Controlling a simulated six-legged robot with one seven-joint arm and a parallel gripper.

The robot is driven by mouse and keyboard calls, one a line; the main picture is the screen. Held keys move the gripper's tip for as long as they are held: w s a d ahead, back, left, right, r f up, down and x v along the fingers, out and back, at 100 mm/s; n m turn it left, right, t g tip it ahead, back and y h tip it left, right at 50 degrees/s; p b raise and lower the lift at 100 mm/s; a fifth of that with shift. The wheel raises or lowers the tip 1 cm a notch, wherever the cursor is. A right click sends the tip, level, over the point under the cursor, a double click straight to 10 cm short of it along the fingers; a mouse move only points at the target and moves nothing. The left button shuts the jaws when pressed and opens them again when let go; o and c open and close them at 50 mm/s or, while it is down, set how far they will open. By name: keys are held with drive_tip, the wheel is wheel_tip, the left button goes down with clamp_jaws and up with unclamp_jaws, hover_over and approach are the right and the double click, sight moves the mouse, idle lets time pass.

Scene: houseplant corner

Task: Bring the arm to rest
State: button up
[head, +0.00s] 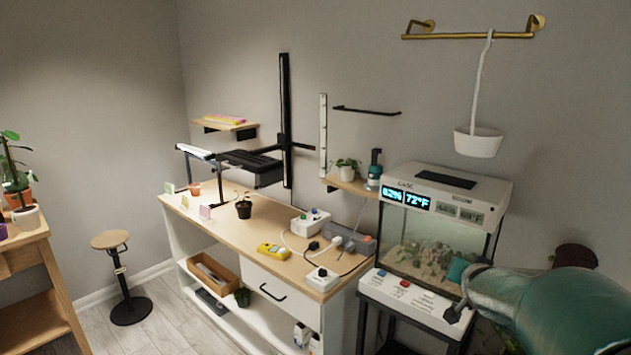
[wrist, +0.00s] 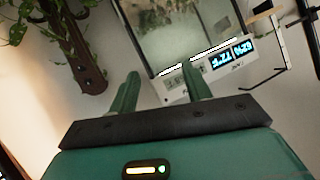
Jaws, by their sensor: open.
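My gripper (wrist: 160,71) shows in the wrist view, with its two green fingers apart and nothing between them. Behind the fingers, the terrarium (wrist: 205,62) appears upside down, with its lit display. In the head view, my green arm (head: 560,305) reaches in from the lower right, in front of the terrarium stand. A small teal part shows by the terrarium (head: 450,178) glass; I cannot tell whether it is a finger of mine. The fingertips are not clearly visible in the head view.
A white hanging pot (head: 478,142) hangs from a brass rail at upper right. A stool (head: 124,290) stands at left. Floor is free between stool and bench.

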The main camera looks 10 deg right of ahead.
drive_tip(key=s+a+r+n+g+y, duration=0.1)
drive_tip(key=s+a+n+y, duration=0.1)
drive_tip(key=s+a, duration=0.5)
drive_tip(key=s+a+r+n+g+y, duration=0.1)
drive_tip(key=s+a+n+y, duration=0.15)
drive_tip(key=a, duration=0.75)
drive_tip(key=s+a+f+n+g, duration=0.1)
drive_tip(key=s+a+n, duration=0.1)
drive_tip(key=s+a, duration=0.3)
drive_tip(key=s+a+f+n+g+y, duration=0.1)
drive_tip(key=s+a, duration=0.4)
drive_tip(key=s, duration=0.5)
drive_tip(key=shift+f+n+g, duration=0.3)
drive_tip(key=shift+n+g, duration=0.25)
drive_tip(key=shift+g, duration=0.15)
drive_tip(key=shift+c, duration=1.3)
drive_tip(key=shift+d, duration=0.2)
